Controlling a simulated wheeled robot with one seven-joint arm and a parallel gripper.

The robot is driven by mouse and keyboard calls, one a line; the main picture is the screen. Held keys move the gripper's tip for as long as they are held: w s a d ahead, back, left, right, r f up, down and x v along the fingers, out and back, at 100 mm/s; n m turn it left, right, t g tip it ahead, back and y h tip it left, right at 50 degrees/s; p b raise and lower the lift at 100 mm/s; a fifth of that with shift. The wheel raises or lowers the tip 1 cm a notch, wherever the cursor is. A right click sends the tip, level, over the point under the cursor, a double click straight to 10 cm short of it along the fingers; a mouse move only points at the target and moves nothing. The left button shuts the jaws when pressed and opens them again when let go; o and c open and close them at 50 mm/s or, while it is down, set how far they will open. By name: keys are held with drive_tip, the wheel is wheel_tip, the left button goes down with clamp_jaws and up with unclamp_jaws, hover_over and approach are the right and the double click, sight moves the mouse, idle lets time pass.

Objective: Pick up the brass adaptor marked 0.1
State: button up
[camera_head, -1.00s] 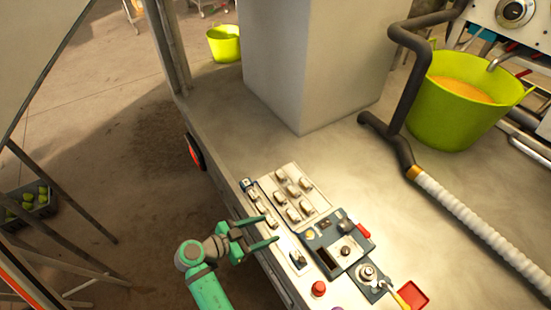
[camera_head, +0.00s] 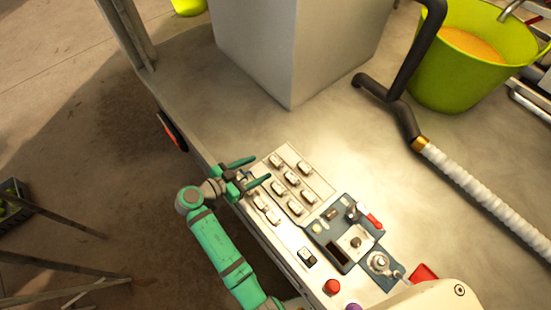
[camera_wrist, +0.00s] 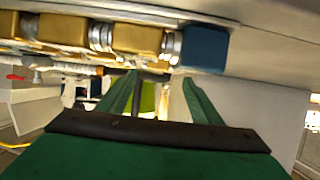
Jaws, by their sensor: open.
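Several small pale-topped adaptors, one of them here (camera_head: 292,178), stand in rows on a pale tray (camera_head: 320,186). Their markings are too small to read, so I cannot tell which is marked 0.1. In the wrist view, brass-coloured blocks (camera_wrist: 136,38) with silvery collars run along the top, ending in a blue block (camera_wrist: 205,48). My gripper (camera_head: 262,168) is open and looks empty, at the tray's far left edge. It hides part of the left row. In the wrist view its fingers (camera_wrist: 163,80) point toward the area below the blocks, apart from them.
A blue-grey instrument panel (camera_head: 340,235) adjoins the tray. A red button (camera_head: 331,287) is near the front. A large grey box (camera_head: 295,60), a dark pipe (camera_head: 395,105) and a green tub (camera_head: 460,85) stand farther back. Bare deck lies between box and tray.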

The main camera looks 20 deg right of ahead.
sight(272, 163)
drive_tip(key=shift+s+x, duration=0.2)
drive_tip(key=shift+x, duration=3.3)
drive_tip(key=c, duration=0.9)
